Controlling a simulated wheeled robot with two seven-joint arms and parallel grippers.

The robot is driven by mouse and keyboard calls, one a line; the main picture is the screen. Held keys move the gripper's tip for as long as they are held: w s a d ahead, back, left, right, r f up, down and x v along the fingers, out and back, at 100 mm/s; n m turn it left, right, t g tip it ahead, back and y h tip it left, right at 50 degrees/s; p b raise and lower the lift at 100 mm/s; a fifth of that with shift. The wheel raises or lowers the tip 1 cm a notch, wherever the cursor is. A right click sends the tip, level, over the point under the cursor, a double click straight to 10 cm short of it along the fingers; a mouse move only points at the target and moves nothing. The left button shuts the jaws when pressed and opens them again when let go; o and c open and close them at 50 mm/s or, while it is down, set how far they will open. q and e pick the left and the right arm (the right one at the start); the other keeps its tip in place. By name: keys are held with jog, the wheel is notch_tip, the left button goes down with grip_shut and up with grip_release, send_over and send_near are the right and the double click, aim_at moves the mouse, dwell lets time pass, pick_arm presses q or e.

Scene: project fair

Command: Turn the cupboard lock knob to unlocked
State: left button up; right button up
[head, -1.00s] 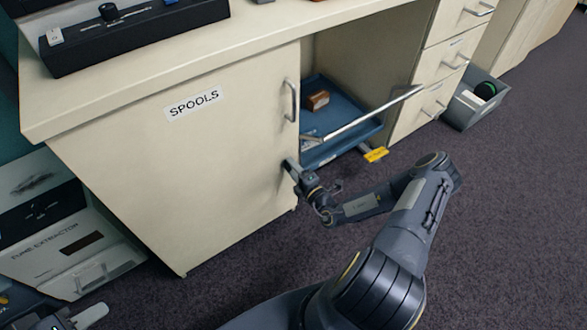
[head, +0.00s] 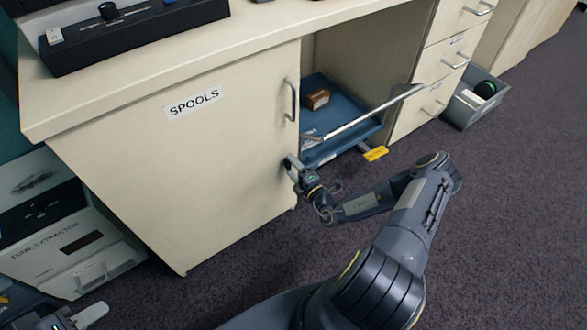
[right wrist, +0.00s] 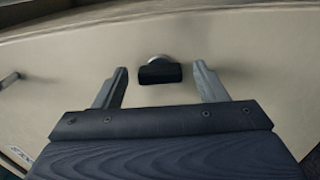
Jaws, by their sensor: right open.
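The lock knob (right wrist: 160,73) shows in the right wrist view as a black grip bar in front of a round silver base on the cupboard door (head: 195,160). The bar lies level across that picture. My right gripper (right wrist: 160,72) is open, with one finger on each side of the knob and a gap to both. In the head view my right gripper (head: 292,166) is at the door's right edge below the handle and hides the knob. My left gripper (head: 85,318) is only partly visible at the lower left corner, away from the door.
The door has a SPOOLS label (head: 194,103) and a bar handle (head: 290,100). A grey bin (head: 465,108) stands by the drawers. A fume extractor box (head: 75,255) stands left.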

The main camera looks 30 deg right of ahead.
jog(key=s+p, duration=0.1)
jog(key=s, duration=0.6)
jog(key=shift+s+d, duration=0.3)
jog(key=shift+s, duration=0.1)
